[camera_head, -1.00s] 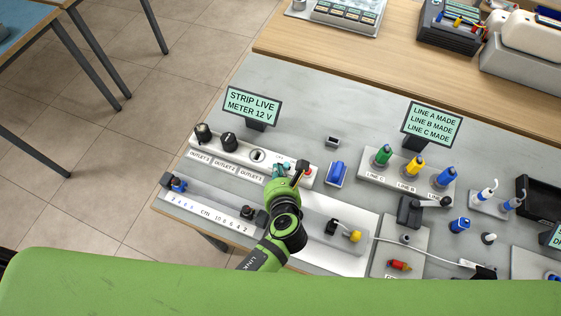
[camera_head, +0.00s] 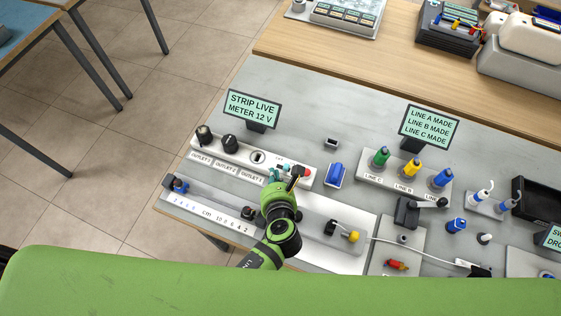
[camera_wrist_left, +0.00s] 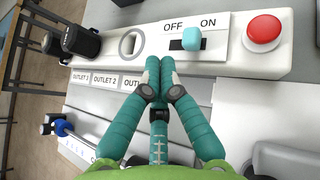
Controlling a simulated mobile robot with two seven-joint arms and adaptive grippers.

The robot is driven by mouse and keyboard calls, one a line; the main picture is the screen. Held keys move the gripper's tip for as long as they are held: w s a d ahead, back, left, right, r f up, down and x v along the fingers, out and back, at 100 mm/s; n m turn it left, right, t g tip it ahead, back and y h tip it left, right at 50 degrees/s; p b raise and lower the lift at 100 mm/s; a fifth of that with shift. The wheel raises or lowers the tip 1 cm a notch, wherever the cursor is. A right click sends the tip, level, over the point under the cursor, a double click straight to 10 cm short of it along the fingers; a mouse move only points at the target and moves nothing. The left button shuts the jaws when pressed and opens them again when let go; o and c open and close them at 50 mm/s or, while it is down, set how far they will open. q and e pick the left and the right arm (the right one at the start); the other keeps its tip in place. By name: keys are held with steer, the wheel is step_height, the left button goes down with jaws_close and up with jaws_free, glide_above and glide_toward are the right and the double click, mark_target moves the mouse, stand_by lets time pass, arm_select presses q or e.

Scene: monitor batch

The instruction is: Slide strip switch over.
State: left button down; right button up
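The outlet strip (camera_head: 240,160) is a long white bar on the grey bench. Its slide switch (camera_wrist_left: 191,39) is a small teal knob in a dark slot. In the left wrist view the knob stands between the OFF and ON labels, with dark slot showing on its OFF side. A red button (camera_wrist_left: 264,30) is to its right. My left gripper (camera_wrist_left: 160,62) has its teal fingers together, empty, with the tips just below and left of the knob, seemingly apart from it. In the head view this gripper (camera_head: 275,174) is at the strip's right part. My right gripper is not in view.
A sign (camera_head: 252,108) behind the strip reads STRIP LIVE, METER 12 V. Black plugs (camera_head: 229,143) stand at the strip's left end. A ruler rail (camera_head: 208,211) lies in front. A blue block (camera_head: 335,174) and a connector panel (camera_head: 400,180) are to the right.

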arm_select(q)
steer(key=shift+s+a+r+p, duration=0.3)
steer(key=shift+s+p, duration=0.2)
steer(key=shift+s, duration=0.25)
steer(key=shift+s+a+r+p, duration=0.15)
steer(key=shift+s+r+p, duration=0.1)
steer(key=shift+s+p, duration=0.35)
steer(key=shift+s+a+r+p, duration=0.3)
steer(key=shift+s+p, duration=0.1)
steer(key=shift+s, duration=0.45)
